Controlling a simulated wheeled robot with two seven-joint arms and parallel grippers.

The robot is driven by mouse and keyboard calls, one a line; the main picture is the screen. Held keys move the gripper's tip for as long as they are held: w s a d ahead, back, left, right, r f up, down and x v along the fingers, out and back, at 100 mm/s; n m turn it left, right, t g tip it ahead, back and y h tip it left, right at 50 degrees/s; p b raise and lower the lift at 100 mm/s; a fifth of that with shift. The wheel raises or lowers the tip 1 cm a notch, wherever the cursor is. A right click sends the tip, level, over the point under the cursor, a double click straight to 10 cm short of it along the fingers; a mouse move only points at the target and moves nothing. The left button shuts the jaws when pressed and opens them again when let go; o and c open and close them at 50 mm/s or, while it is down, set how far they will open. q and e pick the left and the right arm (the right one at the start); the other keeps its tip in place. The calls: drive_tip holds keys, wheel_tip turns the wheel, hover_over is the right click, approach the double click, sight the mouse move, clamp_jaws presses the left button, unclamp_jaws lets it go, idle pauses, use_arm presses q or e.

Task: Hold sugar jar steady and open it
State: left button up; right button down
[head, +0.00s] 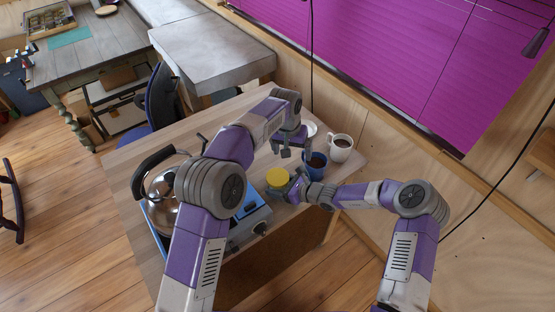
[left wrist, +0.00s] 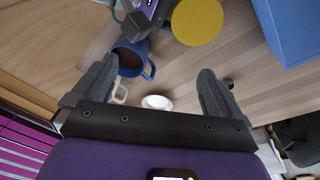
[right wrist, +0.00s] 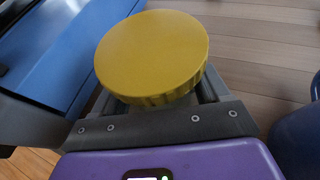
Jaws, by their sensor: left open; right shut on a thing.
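The sugar jar has a round yellow lid (head: 277,177), which sits on it in the head view. The lid also shows in the left wrist view (left wrist: 197,22) and fills the upper middle of the right wrist view (right wrist: 152,52). My right gripper (head: 294,188) is shut on the jar below the lid; the lid hides most of the jar's body and the fingertips. My left gripper (head: 290,147) is open and empty above the table, beyond the jar and apart from it. Its two fingers (left wrist: 160,88) are spread wide in the left wrist view.
A blue mug (head: 316,164) with dark contents and a white mug (head: 340,148) stand close beside the jar. A small white dish (head: 310,129) lies behind. A blue stove (head: 250,212) with a metal kettle (head: 163,188) is left of the jar.

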use_arm(q)
drive_tip(key=m, duration=0.6)
drive_tip(key=m+g+y, duration=0.1)
drive_tip(key=m+y, duration=0.1)
drive_tip(key=m, duration=1.7)
hover_over(277, 177)
wheel_tip(277, 177, down, 3)
drive_tip(key=shift+w+d, duration=0.1)
drive_tip(key=shift+f, duration=3.95)
drive_tip(key=shift+c, duration=0.3)
